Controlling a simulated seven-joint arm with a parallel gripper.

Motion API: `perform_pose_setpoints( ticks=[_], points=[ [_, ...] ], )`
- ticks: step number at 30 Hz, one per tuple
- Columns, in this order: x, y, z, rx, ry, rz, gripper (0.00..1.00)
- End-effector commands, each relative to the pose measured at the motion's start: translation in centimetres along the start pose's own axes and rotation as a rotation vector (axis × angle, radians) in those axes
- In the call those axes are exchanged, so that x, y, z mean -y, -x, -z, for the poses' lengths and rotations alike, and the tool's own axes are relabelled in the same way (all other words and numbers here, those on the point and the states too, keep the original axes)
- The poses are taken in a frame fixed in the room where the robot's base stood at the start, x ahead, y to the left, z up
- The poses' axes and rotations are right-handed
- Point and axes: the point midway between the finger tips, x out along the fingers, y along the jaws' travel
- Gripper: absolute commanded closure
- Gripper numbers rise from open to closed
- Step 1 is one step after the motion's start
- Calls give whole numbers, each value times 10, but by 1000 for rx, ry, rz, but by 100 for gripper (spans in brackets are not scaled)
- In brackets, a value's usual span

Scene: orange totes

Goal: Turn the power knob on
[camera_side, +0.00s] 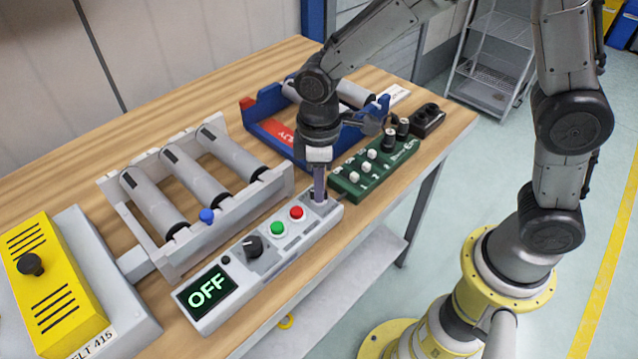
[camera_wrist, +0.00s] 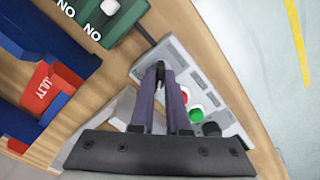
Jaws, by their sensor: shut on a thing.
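A light grey control panel (camera_side: 323,222) lies along the table's front edge. Its display (camera_side: 208,291) reads OFF. Along it sit a black dial knob (camera_side: 253,246), a green button (camera_side: 278,229) and a red button (camera_side: 296,213). My gripper (camera_side: 319,197) points down at the panel's far end, beyond the red button. In the wrist view the fingertips of my gripper (camera_wrist: 160,72) are closed together on a small dark knob at that end of the panel (camera_wrist: 178,55). The fingers mostly hide this knob, so its angle cannot be told.
A green switch box (camera_side: 352,188) with white knobs stands just beyond the panel. A roller conveyor (camera_side: 140,240) lies to the left, a blue and red fixture (camera_side: 268,103) behind. A yellow box (camera_side: 50,285) is at the far left. The table's front edge is close.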

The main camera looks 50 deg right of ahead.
Motion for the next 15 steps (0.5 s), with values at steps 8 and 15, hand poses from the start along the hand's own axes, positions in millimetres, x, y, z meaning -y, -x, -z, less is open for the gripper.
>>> perform_pose_setpoints(
  ticks=[8,15],
  points=[
    [0,1,0,-1,-144,0,100],
    [0,1,0,-1,-360,0,100]
  ],
)
